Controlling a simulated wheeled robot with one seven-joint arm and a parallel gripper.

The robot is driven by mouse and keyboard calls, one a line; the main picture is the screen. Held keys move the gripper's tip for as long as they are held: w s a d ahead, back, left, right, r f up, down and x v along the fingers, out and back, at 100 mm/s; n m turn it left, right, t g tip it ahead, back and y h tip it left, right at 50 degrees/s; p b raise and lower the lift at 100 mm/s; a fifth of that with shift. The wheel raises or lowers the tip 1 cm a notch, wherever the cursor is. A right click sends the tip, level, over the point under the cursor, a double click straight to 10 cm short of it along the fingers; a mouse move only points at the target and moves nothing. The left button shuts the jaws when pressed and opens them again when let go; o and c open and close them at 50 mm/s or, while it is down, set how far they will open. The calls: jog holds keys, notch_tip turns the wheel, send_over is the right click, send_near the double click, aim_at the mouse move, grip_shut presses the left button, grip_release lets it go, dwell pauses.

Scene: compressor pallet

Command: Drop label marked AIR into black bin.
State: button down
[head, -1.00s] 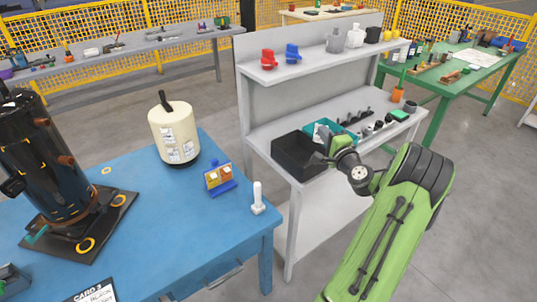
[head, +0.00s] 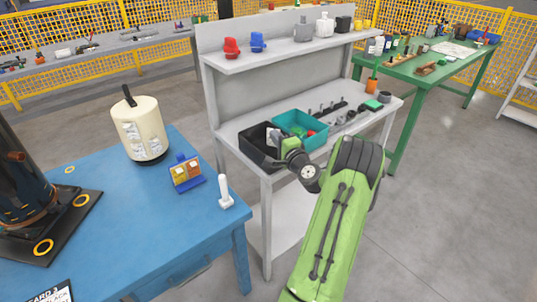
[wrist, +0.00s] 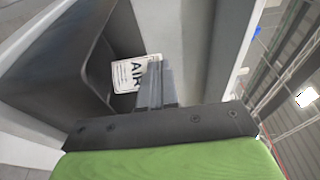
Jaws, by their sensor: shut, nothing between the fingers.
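The black bin (head: 250,151) stands on the grey bench, left of the teal bin. In the wrist view its dark wall (wrist: 62,50) fills the upper left. The white label marked AIR (wrist: 125,74) lies against the dark inside of the bin, just beyond my fingers, which cover part of it. In the wrist view my gripper (wrist: 153,66) is shut, with nothing held between the fingers. In the head view my gripper (head: 274,150) is at the right part of the black bin; its fingertips are hard to make out there.
The teal bin (head: 296,117) holds small coloured items, right beside the black bin. An upper shelf (head: 285,53) with red and blue parts runs above the bench. The blue table (head: 140,235) is at the left, with a cream tank (head: 140,133) and a white-handled tool (head: 225,192).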

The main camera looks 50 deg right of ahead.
jog(key=shift+r, duration=0.1)
jog(key=c, duration=1.3)
grip_release()
jog(key=b+v, duration=0.1)
jog(key=v, duration=1.4)
jog(key=shift+s+a, duration=0.2)
jog(key=shift+s, duration=0.15)
